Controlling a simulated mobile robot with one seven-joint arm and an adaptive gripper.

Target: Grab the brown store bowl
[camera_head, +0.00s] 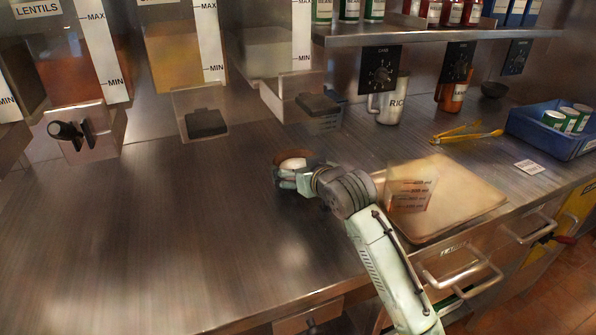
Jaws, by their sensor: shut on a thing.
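The brown bowl (294,155) shows in the head view near the middle of the steel counter, with its brown rim and a pale inside visible. My gripper (288,172) is shut on the near side of the bowl. The gripper and wrist hide the bowl's lower near part, so I cannot tell whether it touches the counter. My arm reaches to it from the lower right.
A clear measuring cup (411,187) stands on a tan board (458,196) right of my arm. Yellow tongs (467,133), a metal mug (391,106), a dark bowl (494,89) and a blue crate (545,133) are farther right. Dispensers line the back. The left counter is clear.

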